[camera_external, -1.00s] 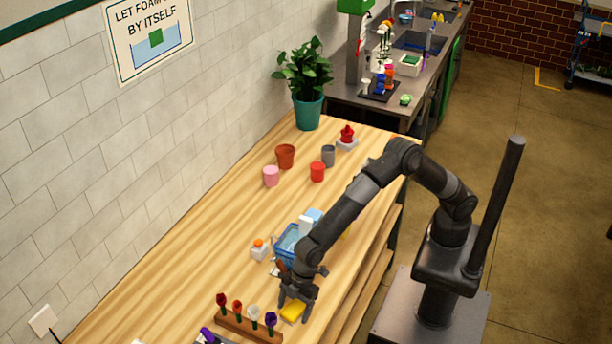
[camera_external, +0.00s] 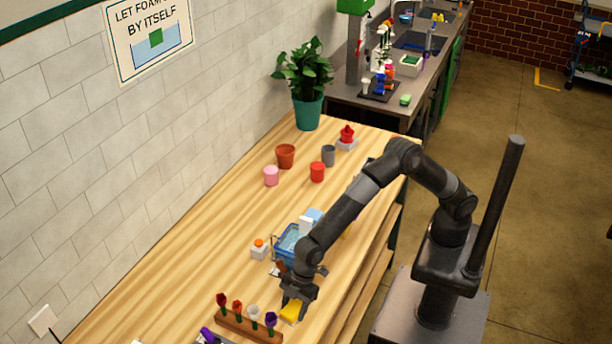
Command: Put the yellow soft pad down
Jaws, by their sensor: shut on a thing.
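The yellow soft pad (camera_external: 291,312) is between the fingers of my gripper (camera_external: 294,300), which is shut on it. The pad is low over the wooden table (camera_external: 180,290), near its front end, just right of the flower rack. The gripper points down and hides the upper part of the pad. I cannot tell whether the pad touches the table top.
A wooden rack (camera_external: 235,323) with several coloured flowers stands close at the left. A blue basin (camera_external: 289,243) and a white block with an orange top (camera_external: 259,249) are behind the gripper. Several cups, including a red one (camera_external: 317,172), stand farther back. The table's left middle is clear.

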